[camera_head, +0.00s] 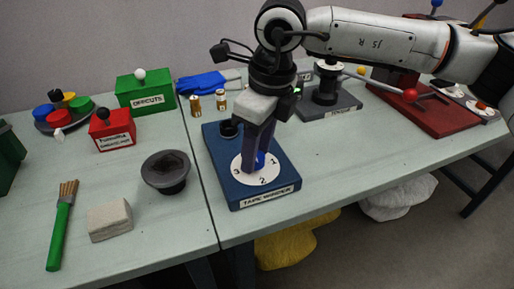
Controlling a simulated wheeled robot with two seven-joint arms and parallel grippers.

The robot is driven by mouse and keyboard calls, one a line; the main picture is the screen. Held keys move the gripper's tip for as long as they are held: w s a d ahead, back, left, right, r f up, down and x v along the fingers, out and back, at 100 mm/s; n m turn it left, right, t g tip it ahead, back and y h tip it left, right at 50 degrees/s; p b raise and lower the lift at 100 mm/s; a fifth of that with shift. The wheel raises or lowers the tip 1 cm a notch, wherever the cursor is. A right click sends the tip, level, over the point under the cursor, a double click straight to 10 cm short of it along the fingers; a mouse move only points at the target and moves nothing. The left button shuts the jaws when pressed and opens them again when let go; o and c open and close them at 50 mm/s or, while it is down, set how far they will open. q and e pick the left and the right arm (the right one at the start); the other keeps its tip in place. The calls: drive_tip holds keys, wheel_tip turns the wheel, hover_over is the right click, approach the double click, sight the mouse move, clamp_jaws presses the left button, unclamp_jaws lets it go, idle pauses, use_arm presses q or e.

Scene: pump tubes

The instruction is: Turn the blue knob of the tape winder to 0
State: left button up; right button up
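The tape winder (222,165) is a blue box with a front label, standing near the front edge of the table. On its top is a white dial (270,181) on which 3, 2 and 1 show; the 0 is not visible, perhaps behind the gripper. The blue knob (260,160) at the dial's centre is partly hidden by my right gripper (256,166), which points down from above with its fingers around the knob. The fingers look close on the knob, but contact is hard to see. My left gripper is not in view.
A grey device (340,106) and a red board (437,122) stand to the right. A dark round bowl-like part (165,185), a grey block (110,221) and a green brush (59,236) lie left. Small cylinders (196,106) stand behind the winder. The table's front right is clear.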

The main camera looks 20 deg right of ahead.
drive_tip(key=shift+a+f+m+b, duration=0.1)
drive_tip(key=shift+f+m+b, duration=0.1)
drive_tip(key=shift+m+b, duration=0.65)
drive_tip(key=shift+r+m+h+b, duration=0.15)
drive_tip(key=shift+m+h+b, duration=0.2)
drive_tip(key=shift+m, duration=0.8)
drive_tip(key=shift+m+b, duration=0.75)
drive_tip(key=shift+m, duration=0.25)
drive_tip(key=shift+m+b, duration=0.3)
drive_tip(key=shift+m, duration=0.4)
drive_tip(key=shift+f+m+h+b, duration=0.25)
drive_tip(key=shift+m+b, duration=0.3)
drive_tip(key=shift+m, duration=0.25)
drive_tip(key=m+b, duration=0.1)
drive_tip(key=m, duration=0.3)
drive_tip(key=shift+a+h+b, duration=0.15)
drive_tip(key=shift+h+b, duration=0.25)
drive_tip(key=m+b, duration=0.1)
drive_tip(key=m, duration=0.2)
drive_tip(key=shift+m, duration=0.4)
drive_tip(key=shift+r+m+h, duration=0.1)
drive_tip(key=shift+m+h, duration=0.2)
drive_tip(key=shift+m, duration=0.5)
drive_tip(key=c, duration=0.9)
drive_tip(key=shift+n, duration=0.7)
drive_tip(key=shift+n+b, duration=0.3)
drive_tip(key=shift+n, duration=0.8)
